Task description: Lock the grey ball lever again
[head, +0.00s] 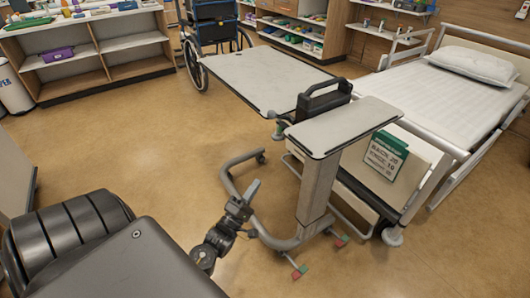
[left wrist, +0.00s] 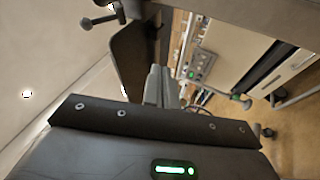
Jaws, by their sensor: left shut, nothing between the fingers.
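The over-bed table's large grey top (head: 265,78) and smaller side top (head: 343,127) stand at the foot of the bed in the head view. A grey ball lever (left wrist: 88,22) shows at the upper left of the left wrist view, its rod running to the right. Another ball-ended lever (left wrist: 244,103) shows at the right there. Small greenish fittings (head: 279,130) sit at the edge between the tops; which lever they are I cannot tell. My left gripper (head: 253,190) is shut, empty, low and left of the column, apart from the levers; its fingers also show in the wrist view (left wrist: 158,84). My right gripper is out of view.
The table's column (head: 316,190) stands on a grey tube base with red and green pedals (head: 300,271). A black handle (head: 323,99) rises between the tops. The bed (head: 445,95) with a sign (head: 385,156) is on the right, a wheelchair (head: 213,30) behind. Floor at left is clear.

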